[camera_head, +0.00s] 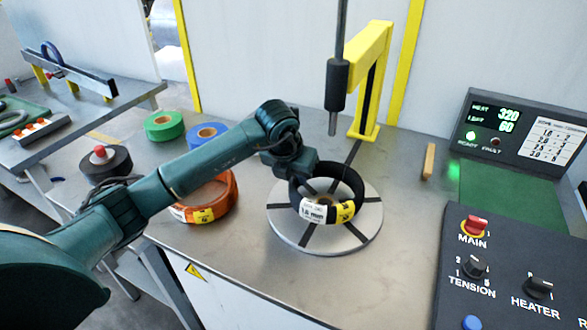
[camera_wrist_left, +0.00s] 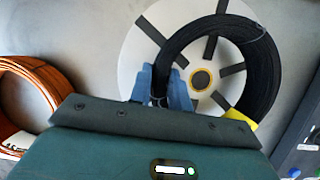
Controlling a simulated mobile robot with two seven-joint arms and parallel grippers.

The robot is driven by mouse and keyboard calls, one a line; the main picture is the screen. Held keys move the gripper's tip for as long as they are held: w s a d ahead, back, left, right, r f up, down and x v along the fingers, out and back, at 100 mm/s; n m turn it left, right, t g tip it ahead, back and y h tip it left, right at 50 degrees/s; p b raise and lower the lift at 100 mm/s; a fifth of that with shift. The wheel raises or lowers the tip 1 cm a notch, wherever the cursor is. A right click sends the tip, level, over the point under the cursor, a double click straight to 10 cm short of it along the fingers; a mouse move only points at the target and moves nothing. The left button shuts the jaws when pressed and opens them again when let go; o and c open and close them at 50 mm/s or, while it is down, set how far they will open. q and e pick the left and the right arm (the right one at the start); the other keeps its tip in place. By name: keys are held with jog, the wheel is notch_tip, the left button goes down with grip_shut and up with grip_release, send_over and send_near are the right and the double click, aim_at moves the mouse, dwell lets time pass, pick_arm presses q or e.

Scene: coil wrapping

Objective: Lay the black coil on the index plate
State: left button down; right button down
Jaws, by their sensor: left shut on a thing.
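The black coil (camera_head: 349,185), with a white and yellow label, is over the round grey index plate (camera_head: 284,228) in the head view. My left gripper (camera_head: 297,172) is shut on the coil's rim at its left side. The wrist view also shows the coil (camera_wrist_left: 262,70), the index plate (camera_wrist_left: 133,62) and my left gripper's blue fingertips (camera_wrist_left: 160,88) on the rim. The coil lies around the plate's centre hub, off to one side in the wrist view. I cannot tell whether it touches the plate. My right gripper is out of view.
An orange coil (camera_head: 222,197) lies left of the plate. A yellow post (camera_head: 372,85) with a hanging dark rod (camera_head: 337,85) stands behind the plate. A control panel (camera_head: 510,265) is at right.

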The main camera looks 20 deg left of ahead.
pick_arm(q)
jog(key=shift+f, duration=0.6)
jog(key=c, duration=1.6)
grip_release()
jog(key=shift+f, duration=0.2)
jog(key=shift+c, duration=0.2)
jog(key=o, duration=0.3)
jog(key=shift+o, duration=0.2)
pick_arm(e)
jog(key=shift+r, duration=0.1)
pick_arm(q)
jog(key=v, duration=1.2)
jog(key=shift+b, duration=0.3)
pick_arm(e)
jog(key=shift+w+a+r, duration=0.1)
pick_arm(q)
jog(key=shift+s, duration=0.15)
